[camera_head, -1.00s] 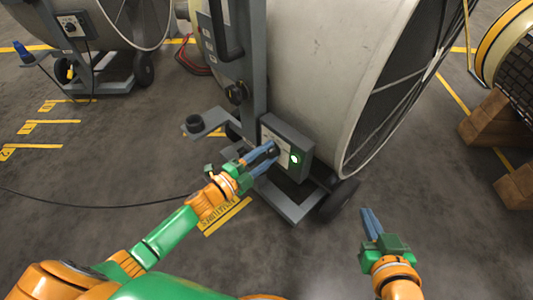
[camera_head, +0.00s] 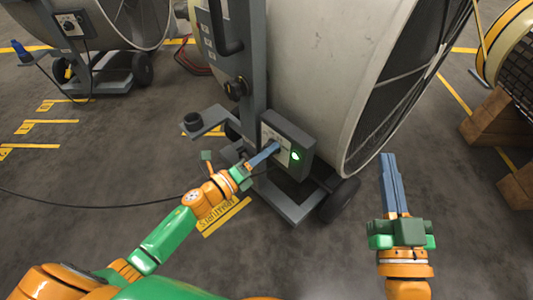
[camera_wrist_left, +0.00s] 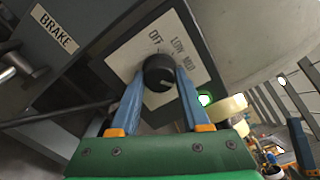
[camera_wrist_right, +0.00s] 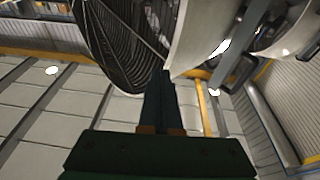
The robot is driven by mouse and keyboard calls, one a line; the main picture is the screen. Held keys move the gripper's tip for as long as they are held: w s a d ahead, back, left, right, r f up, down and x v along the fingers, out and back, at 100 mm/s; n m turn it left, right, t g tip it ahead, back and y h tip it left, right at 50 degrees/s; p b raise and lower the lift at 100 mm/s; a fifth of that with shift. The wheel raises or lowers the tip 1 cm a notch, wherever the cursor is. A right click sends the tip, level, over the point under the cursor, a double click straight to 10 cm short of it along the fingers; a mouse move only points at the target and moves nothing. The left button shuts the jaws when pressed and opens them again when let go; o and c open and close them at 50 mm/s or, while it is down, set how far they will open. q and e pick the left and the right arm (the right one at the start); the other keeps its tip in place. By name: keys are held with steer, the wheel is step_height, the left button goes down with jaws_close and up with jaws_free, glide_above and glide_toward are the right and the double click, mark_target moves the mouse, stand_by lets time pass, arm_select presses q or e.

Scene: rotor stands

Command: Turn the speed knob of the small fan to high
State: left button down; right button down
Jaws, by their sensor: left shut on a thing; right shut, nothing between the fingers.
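A grey control box (camera_head: 297,138) sits low on the frame of the nearest drum fan (camera_head: 320,75), with a lit green light (camera_head: 296,155). Its face plate (camera_wrist_left: 125,55) reads OFF, LOW and MED; any further label is hidden. The round black speed knob (camera_wrist_left: 158,72) is in the middle of the plate, with a pale mark near its lower edge. My left gripper (camera_wrist_left: 160,80) is shut on the knob, one blue finger at each side; it also shows in the head view (camera_head: 272,148). My right gripper (camera_head: 388,158) is shut and empty, right of the fan.
A second drum fan (camera_head: 95,25) with its own control box (camera_head: 70,24) stands at the back left. A black cable (camera_head: 100,205) runs over the floor on the left. A wheel (camera_head: 340,200) is below the nearest fan. Wooden blocks (camera_head: 492,130) stand at the right edge.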

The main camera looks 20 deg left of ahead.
arm_select(q)
steer(key=shift+f+m, duration=0.1)
steer(key=shift+m, duration=0.6)
arm_select(e)
steer(key=shift+s+a+r+t+y, duration=0.1)
steer(key=shift+s+r+t+y, duration=0.25)
steer(key=shift+r, duration=0.3)
steer(key=shift+s+r+t+y, duration=0.1)
steer(key=shift+r+t, duration=0.35)
steer(key=shift+r, duration=0.2)
arm_select(q)
steer(key=shift+c, duration=1.9)
jaws_free()
steer(key=shift+s, duration=0.1)
steer(key=p+v, duration=0.1)
steer(key=v, duration=0.6)
arm_select(e)
step_height(320, 180, down, 8)
steer(key=w+g+h, duration=0.1)
steer(key=g+h, duration=0.1)
steer(key=g, duration=0.2)
steer(key=shift+w+d+g, duration=0.2)
steer(key=shift+d+g, duration=0.1)
steer(key=shift+d, duration=0.15)
